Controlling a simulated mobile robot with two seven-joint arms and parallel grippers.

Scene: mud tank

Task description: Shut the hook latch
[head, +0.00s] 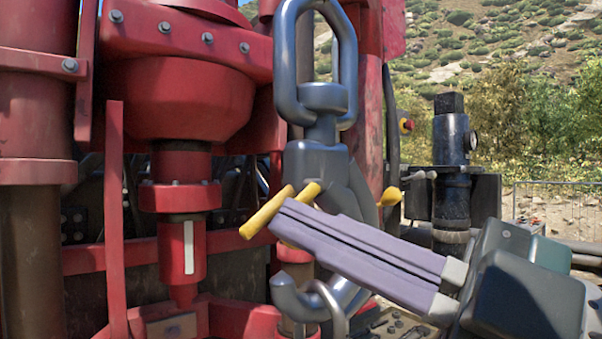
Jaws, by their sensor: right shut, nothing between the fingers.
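A large grey hook (315,163) hangs upright from a grey chain link (347,62) in the middle of the head view. Its curved tip (284,292) shows low on the left. A yellow knob (390,197) shows at the right edge of the hook. My right gripper (275,220) comes in from the lower right, with its long purple fingers shut together and empty. The fingers cross in front of the hook's throat and hide much of it. Yellow pieces show at the finger ends. I cannot tell how the latch stands or whether the fingers touch it. My left gripper is not in view.
A grey curved bar (330,303) shows by the hook's bowl. A black post with a gauge (452,150) stands at the right.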

